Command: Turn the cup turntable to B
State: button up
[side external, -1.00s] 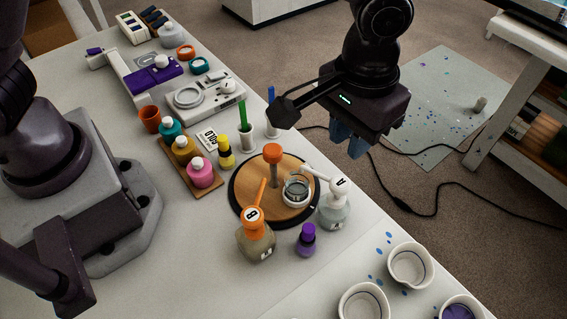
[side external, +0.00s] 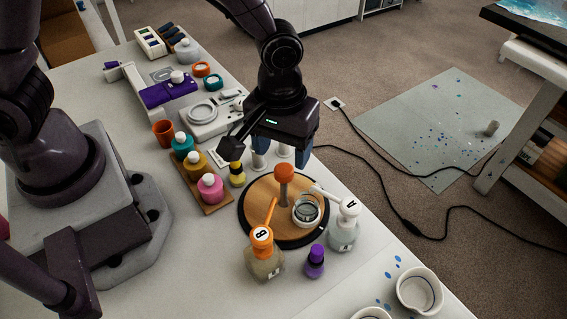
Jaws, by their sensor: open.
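The cup turntable (side external: 262,199) is a round wooden disc with a dark rim on the white table. An orange-topped post (side external: 284,174) stands upright on it. A clear cup (side external: 307,213) sits on its right side, near the white spout of pump bottle A (side external: 345,226). Orange pump bottle B (side external: 264,254) stands at the turntable's front left, its spout pointing over the disc, away from the cup.
A purple-capped bottle (side external: 315,262) stands between the pump bottles. A wooden rack (side external: 215,202) of paint bottles and a yellow bottle (side external: 237,174) stand left of the turntable. White cups (side external: 419,291) are at the front right. A scale (side external: 208,123) is behind.

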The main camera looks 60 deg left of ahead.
aim_at(284, 169)
jog(key=shift+f, duration=2.25)
jog(key=shift+c, duration=0.2)
grip_shut()
